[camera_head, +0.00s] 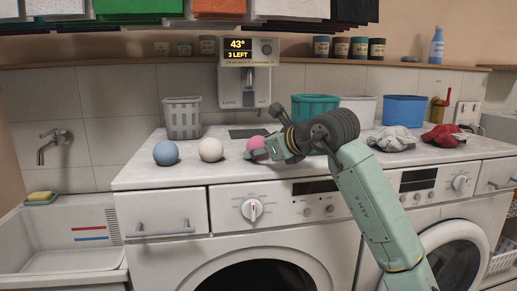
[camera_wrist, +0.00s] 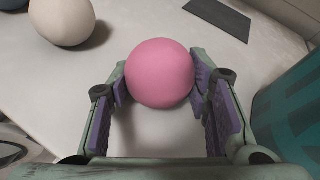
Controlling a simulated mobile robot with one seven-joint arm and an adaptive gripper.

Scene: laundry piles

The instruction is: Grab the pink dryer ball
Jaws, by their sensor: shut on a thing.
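The pink dryer ball (camera_head: 256,146) is on the white countertop above the washing machines, in the head view. In the wrist view the pink ball (camera_wrist: 160,73) sits between the two purple-padded fingers. My gripper (camera_wrist: 161,88) is shut on it, with one finger at each side. In the head view my gripper (camera_head: 265,147) comes in from the right and partly hides the ball. The ball appears to rest at counter level; I cannot tell whether it touches the counter.
A cream ball (camera_head: 211,149) and a blue ball (camera_head: 166,152) lie to the left. A grey basket (camera_head: 183,118), a teal basket (camera_head: 312,106), a white bin (camera_head: 358,108) and a blue bin (camera_head: 404,110) stand behind. Grey cloth (camera_head: 392,139) and red cloth (camera_head: 444,135) lie right.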

